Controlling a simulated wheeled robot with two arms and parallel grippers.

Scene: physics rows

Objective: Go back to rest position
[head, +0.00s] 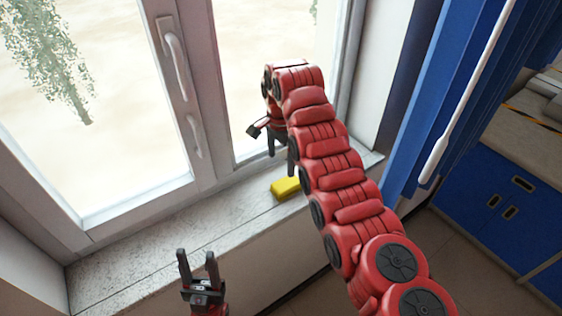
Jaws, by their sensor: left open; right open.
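My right arm is red and segmented and reaches up from the lower right toward the window. Its gripper (272,138) is open and hangs in front of the right window pane, above the sill; the arm partly hides it.
The window frame (170,110) with a white handle (175,60) stands ahead. The stone sill (130,262) is otherwise bare. A blue curtain (425,100) and a white rod (465,95) hang at the right. Blue cabinets (490,215) stand beyond. Floor (450,260) shows between.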

